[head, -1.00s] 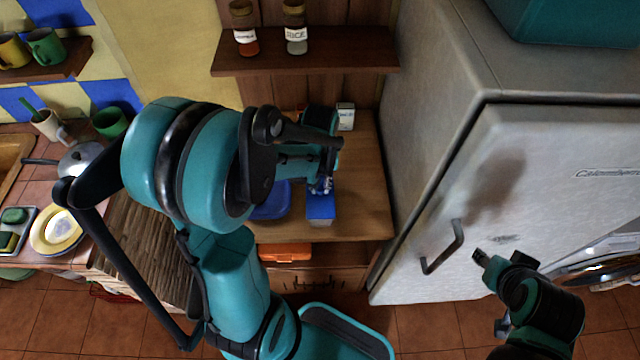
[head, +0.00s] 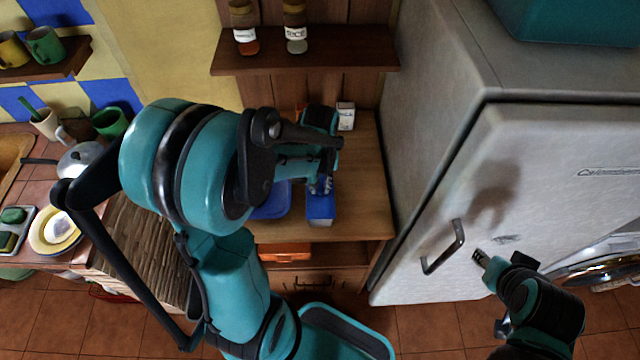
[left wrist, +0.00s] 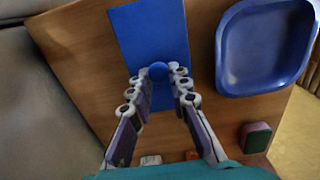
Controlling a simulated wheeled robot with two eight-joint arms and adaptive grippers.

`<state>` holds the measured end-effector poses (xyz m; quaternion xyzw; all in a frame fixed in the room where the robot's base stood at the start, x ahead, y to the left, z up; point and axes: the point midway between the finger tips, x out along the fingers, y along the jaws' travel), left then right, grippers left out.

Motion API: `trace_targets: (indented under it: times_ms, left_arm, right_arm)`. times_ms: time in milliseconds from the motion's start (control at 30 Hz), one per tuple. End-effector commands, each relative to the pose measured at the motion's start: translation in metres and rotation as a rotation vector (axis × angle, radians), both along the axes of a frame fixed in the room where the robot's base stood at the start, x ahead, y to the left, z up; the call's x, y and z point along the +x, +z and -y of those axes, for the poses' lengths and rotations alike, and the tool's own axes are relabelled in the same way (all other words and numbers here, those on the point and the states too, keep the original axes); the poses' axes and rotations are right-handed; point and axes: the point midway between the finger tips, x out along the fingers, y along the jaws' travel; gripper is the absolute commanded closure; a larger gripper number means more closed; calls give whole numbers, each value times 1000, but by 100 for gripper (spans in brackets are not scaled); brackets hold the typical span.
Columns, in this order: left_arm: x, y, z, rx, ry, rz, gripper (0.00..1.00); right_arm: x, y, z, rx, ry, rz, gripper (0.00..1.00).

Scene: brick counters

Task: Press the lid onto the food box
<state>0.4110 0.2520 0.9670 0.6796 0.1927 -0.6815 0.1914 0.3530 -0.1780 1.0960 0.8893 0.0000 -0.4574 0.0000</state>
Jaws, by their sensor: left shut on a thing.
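The blue lid (head: 320,207) lies over the food box on the wooden table, below my left gripper in the head view. In the left wrist view the flat blue lid (left wrist: 150,32) has a round blue knob (left wrist: 158,71). My left gripper (left wrist: 160,80) is shut on that knob, with a finger on each side. In the head view my left gripper (head: 322,184) partly covers the lid's far end. The box's walls are mostly hidden, so I cannot tell whether the lid is fully seated. My right gripper (head: 480,258) is in front of the fridge door, away from the table.
A blue dish (left wrist: 264,84) stands beside the lid. A green and red block (left wrist: 256,136) and a small white box (head: 345,117) are also on the table. The grey fridge (head: 520,200) borders the table's right side. A shelf with jars (head: 295,62) hangs behind.

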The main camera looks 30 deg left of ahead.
Motion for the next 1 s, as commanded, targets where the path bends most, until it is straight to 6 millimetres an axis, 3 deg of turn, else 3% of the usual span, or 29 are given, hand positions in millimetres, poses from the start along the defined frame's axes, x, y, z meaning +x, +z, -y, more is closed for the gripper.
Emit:
trace_targets:
  times_ms: [967,1000]
  left_arm:
    - [0,-1,0,0,0,0,100]
    - [0,-1,0,0,0,0,80]
  right_arm:
    - [0,-3,0,0,0,0,60]
    - [0,-3,0,0,0,0,60]
